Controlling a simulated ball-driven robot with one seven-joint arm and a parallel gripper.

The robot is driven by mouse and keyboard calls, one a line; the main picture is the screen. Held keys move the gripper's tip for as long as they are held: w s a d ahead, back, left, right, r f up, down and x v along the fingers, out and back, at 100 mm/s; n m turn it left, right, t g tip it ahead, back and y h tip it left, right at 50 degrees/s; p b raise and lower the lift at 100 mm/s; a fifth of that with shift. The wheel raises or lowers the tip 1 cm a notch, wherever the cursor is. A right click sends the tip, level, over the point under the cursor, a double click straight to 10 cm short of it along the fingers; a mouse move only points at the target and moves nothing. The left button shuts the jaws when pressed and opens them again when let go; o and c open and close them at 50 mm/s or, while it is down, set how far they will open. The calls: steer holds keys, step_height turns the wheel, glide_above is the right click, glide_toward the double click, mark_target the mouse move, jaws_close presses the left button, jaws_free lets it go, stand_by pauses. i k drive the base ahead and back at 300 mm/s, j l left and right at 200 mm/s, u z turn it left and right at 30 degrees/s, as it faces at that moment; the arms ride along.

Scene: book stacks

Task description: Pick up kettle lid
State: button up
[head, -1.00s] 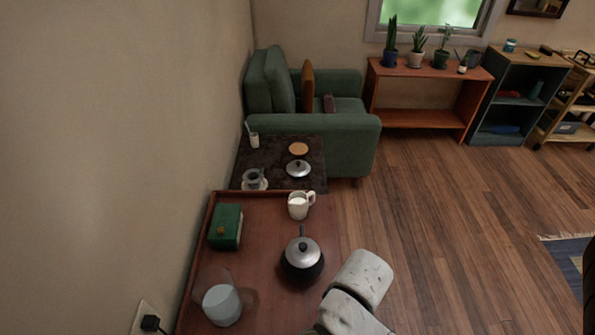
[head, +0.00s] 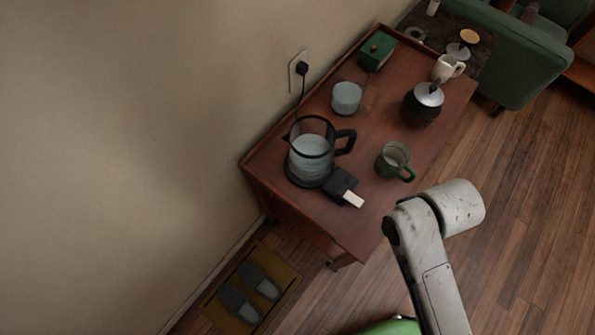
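A glass electric kettle (head: 311,158) with a black rim and handle stands at the near left end of the wooden table; its top looks open, with no lid plainly visible. A round black pot (head: 421,108) at the table's right side carries a silver lid (head: 429,94) with a dark knob. Another silver lid-like disc (head: 457,50) lies on the dark low table behind. I cannot tell which is the kettle lid. My arm shows at the lower right, beside the table, but my gripper is not in view.
A green mug (head: 394,160), a glass of pale liquid (head: 346,98), a white mug (head: 447,69) and a green box (head: 376,51) stand on the wooden table (head: 380,125). A black block with a white end (head: 346,188) sits beside the kettle. Floor at right is clear.

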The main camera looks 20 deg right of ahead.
mark_target(459, 51)
steer(key=z, duration=1.25)
steer(key=i+l, duration=0.15)
steer(key=i, duration=0.45)
steer(key=i+l, duration=0.15)
steer(key=i, duration=0.45)
steer(key=i+l, duration=0.15)
steer(key=i, duration=0.45)
steer(key=i+l+u, duration=0.1)
steer(key=i, duration=0.45)
steer(key=i+u, duration=0.1)
steer(key=u, duration=0.3)
steer(key=i+l+u, duration=0.1)
steer(key=u, duration=0.25)
steer(key=i+l+u, duration=0.1)
steer(key=u, duration=0.3)
